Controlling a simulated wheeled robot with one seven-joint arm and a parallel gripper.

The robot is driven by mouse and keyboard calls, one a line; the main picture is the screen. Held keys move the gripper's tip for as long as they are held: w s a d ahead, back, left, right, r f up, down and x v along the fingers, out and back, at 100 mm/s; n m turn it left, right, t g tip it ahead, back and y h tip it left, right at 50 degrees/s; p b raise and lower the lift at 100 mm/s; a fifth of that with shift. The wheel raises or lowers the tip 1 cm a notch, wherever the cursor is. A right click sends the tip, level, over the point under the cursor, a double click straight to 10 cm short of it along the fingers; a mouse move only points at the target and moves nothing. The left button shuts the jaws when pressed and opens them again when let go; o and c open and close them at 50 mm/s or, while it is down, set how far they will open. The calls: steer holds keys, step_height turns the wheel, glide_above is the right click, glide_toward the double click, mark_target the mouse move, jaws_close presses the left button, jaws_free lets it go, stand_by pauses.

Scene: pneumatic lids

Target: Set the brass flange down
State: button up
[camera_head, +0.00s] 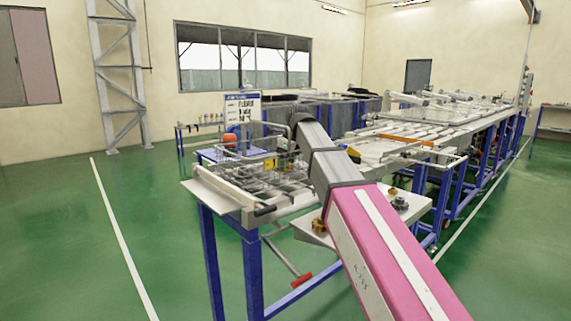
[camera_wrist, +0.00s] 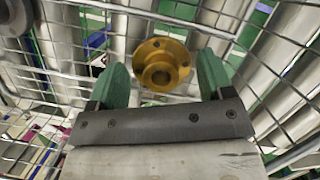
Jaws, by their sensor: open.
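The brass flange (camera_wrist: 160,66), a round golden disc with small holes and a raised hollow hub, shows in the wrist view between my gripper's green fingers. My gripper (camera_wrist: 163,62) is open, with a gap on either side of the flange. Wire mesh surrounds them; whether the flange rests on something is hard to tell. In the head view my arm reaches towards the wire basket (camera_head: 238,170) on the blue-legged bench, and my fingers and this flange cannot be made out there.
A pale plate (camera_head: 318,238) at the bench's near side carries a brass-coloured part (camera_head: 319,226) and a dark knob-like part (camera_head: 399,204). An orange object (camera_head: 230,141) stands behind the basket. Long conveyor frames run back right; green floor is clear at left.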

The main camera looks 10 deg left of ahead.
steer(key=v, duration=1.1)
steer(key=shift+d+r, duration=0.15)
steer(key=shift+r, duration=0.25)
